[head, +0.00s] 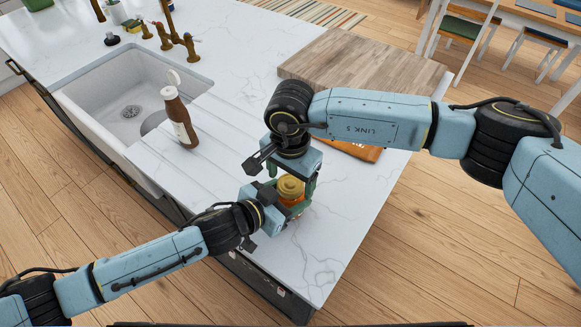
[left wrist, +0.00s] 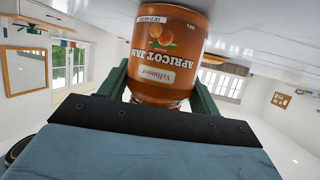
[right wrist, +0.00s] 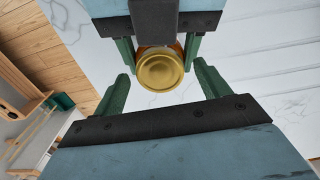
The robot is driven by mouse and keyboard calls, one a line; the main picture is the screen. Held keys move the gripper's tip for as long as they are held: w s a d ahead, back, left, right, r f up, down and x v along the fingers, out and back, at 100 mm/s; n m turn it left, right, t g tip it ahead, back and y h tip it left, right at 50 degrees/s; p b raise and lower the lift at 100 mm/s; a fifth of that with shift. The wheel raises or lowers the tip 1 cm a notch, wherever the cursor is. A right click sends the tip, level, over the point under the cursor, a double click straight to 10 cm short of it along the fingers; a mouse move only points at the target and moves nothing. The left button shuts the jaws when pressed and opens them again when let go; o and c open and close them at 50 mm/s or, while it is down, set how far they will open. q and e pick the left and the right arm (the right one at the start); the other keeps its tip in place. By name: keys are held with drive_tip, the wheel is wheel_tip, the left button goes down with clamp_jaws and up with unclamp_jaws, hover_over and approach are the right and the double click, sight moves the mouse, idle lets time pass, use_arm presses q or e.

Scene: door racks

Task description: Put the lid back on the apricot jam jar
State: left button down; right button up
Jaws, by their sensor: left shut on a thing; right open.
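The apricot jam jar (head: 292,201) stands near the counter's front edge, with orange contents. Its label (left wrist: 165,62) shows upside down in the left wrist view. My left gripper (left wrist: 160,92) is shut on the jar's sides. The gold lid (head: 290,186) is on top of the jar; it also shows from above in the right wrist view (right wrist: 160,71). I cannot tell whether it is screwed tight. My right gripper (right wrist: 160,78) is open above the jar, its fingers apart on either side of the lid and not visibly touching it.
A brown bottle with a white cap (head: 178,117) stands beside the sink (head: 112,85). A wooden board (head: 350,65) lies at the back right. An orange item (head: 358,151) lies partly hidden behind my right arm. The white counter (head: 325,235) right of the jar is clear.

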drive_tip(key=shift+f, duration=0.1)
drive_tip(key=shift+c, duration=0.4)
drive_tip(key=c, duration=1)
drive_tip(key=shift+o, duration=0.2)
drive_tip(key=m, duration=0.5)
drive_tip(key=shift+m, duration=0.4)
drive_tip(key=m, duration=0.4)
drive_tip(key=o, duration=1.1)
